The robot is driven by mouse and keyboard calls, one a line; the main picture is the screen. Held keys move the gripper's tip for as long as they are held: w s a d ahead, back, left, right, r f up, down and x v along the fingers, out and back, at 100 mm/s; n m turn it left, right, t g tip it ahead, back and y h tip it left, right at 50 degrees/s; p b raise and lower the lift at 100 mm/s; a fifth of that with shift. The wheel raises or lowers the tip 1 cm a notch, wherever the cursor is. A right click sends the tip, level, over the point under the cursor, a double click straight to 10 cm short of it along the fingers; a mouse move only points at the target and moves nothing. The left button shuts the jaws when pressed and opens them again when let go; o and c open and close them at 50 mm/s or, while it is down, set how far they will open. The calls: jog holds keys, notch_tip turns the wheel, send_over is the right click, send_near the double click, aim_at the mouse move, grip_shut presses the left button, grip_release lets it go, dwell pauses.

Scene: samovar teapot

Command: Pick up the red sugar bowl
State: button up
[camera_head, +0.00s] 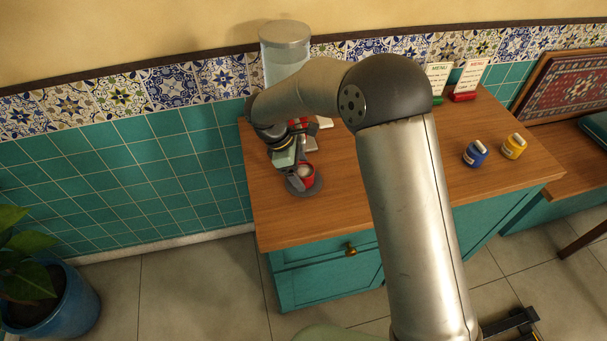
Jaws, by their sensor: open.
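A small red round vessel with a pale top, which looks like the red sugar bowl (309,174), sits on or over a dark round base (313,190) near the left front of the wooden counter (335,205). My gripper (296,178) points down at its left side and partly covers it. The jaws are open. One finger shows close beside the bowl; I cannot tell whether it touches, or whether the bowl is between the fingers.
A blue container (475,154) and a yellow container (514,146) stand on the right of the counter. A glass vessel (284,62) stands behind my arm. The front counter is clear.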

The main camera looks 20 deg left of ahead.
jog(key=shift+d+f, duration=0.2)
jog(key=shift+f, duration=0.25)
jog(key=c, duration=1.3)
jog(key=shift+r, duration=0.15)
